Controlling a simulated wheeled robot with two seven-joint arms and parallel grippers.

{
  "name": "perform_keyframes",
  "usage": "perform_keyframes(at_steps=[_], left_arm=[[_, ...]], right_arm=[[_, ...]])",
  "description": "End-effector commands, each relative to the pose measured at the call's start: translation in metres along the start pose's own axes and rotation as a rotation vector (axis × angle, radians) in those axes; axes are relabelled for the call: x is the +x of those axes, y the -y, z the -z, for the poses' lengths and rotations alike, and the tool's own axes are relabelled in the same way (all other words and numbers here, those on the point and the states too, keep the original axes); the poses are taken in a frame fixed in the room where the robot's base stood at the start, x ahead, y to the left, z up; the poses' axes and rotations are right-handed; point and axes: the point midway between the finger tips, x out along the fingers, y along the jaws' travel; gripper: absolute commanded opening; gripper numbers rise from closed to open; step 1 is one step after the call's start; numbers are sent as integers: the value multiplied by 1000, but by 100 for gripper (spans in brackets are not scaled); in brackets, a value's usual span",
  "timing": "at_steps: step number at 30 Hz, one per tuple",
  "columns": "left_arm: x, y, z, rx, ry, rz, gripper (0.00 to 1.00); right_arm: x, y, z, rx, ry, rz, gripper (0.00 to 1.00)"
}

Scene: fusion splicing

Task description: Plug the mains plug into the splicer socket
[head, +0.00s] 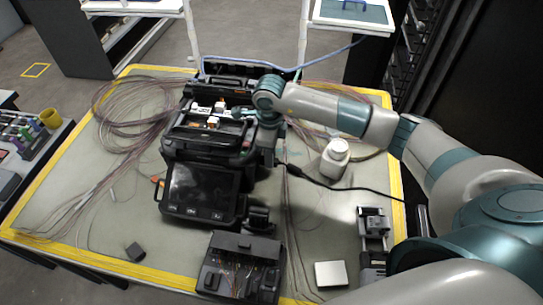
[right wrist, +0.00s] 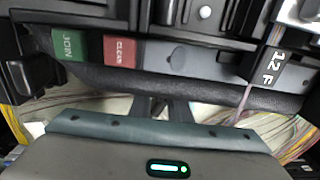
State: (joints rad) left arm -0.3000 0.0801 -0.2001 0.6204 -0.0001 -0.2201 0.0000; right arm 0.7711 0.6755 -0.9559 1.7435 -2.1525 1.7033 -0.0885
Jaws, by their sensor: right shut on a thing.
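The splicer (head: 204,150) is a black machine with a tilted screen, standing in the middle of the table. My right gripper (head: 269,158) points down close against its right side. It is shut on the mains plug, which is mostly hidden by the fingers and the splicer. The plug's black cord (head: 345,187) runs from the gripper to the right across the table. In the right wrist view my gripper's fingers (right wrist: 162,107) reach under the splicer's dark edge (right wrist: 185,83). Their tips, the plug and the socket are hidden there, so I cannot tell whether they touch. My left gripper is not in view.
A white bottle (head: 335,158) stands right of the gripper. Coiled fibres (head: 125,115) lie at the left. A black tool box (head: 240,268), a small device (head: 373,235) and a pale block (head: 331,274) are near the front. The front left of the table is mostly clear.

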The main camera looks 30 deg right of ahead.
Motion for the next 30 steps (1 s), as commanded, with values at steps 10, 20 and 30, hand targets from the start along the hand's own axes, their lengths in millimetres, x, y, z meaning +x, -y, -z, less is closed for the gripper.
perform_keyframes(at_steps=[10,20,30], left_arm=[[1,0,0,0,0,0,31],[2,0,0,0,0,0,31],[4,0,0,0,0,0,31]], right_arm=[[0,0,-2,0,0,1,0],[0,0,-3,0,1,1,0],[0,0,-6,0,1,1,38]])
